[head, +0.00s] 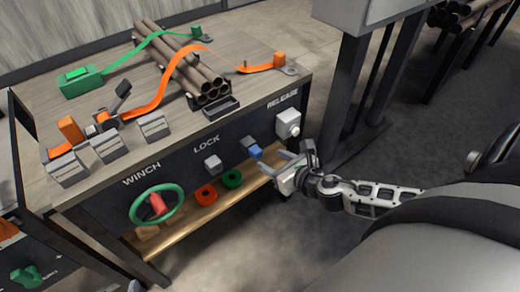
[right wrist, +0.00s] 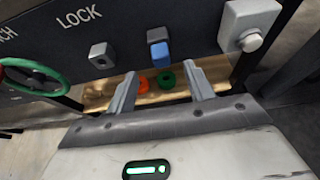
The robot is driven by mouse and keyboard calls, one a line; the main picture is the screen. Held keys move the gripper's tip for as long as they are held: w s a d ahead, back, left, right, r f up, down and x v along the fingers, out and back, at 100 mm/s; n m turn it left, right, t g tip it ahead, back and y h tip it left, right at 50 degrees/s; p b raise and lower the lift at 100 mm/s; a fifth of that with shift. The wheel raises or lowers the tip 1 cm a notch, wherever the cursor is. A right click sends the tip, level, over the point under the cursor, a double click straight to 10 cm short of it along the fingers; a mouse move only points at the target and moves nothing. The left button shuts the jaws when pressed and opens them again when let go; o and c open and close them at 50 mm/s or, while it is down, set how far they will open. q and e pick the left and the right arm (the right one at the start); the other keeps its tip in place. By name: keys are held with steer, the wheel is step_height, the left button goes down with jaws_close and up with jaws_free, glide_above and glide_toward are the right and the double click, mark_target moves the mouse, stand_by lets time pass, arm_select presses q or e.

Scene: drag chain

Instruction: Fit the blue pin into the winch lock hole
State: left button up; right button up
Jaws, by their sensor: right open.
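The blue pin (head: 255,152) sticks out of a dark holder on the front panel, between the LOCK and RELEASE labels. It also shows in the right wrist view (right wrist: 160,52), just beyond and between my fingertips. The grey lock block (head: 213,164) sits under the LOCK label, left of the pin; it shows in the right wrist view (right wrist: 101,55) with a small dark opening in its face. My right gripper (head: 276,163) is open and empty, in front of the panel and a little right of the pin, apart from it.
A green winch wheel (head: 156,206) is at the panel's left, a grey release button (head: 288,123) at its right. An orange ring (head: 206,194) and a green ring (head: 232,179) are below. Pipes (head: 185,62) and straps lie on top. A dark post (head: 345,85) stands to the right.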

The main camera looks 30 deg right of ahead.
mark_target(259, 153)
steer(key=x, duration=0.6)
steer(key=shift+w+b, duration=0.1)
steer(key=shift+b, duration=0.2)
steer(key=shift+x, duration=0.8)
jaws_close()
steer(key=shift+s+d, duration=0.2)
steer(key=shift+s, duration=1.8)
steer(key=shift+s, duration=0.15)
steer(key=shift+s+d+b, duration=0.2)
steer(key=shift+s+b, duration=0.5)
steer(key=shift+s, duration=1.75)
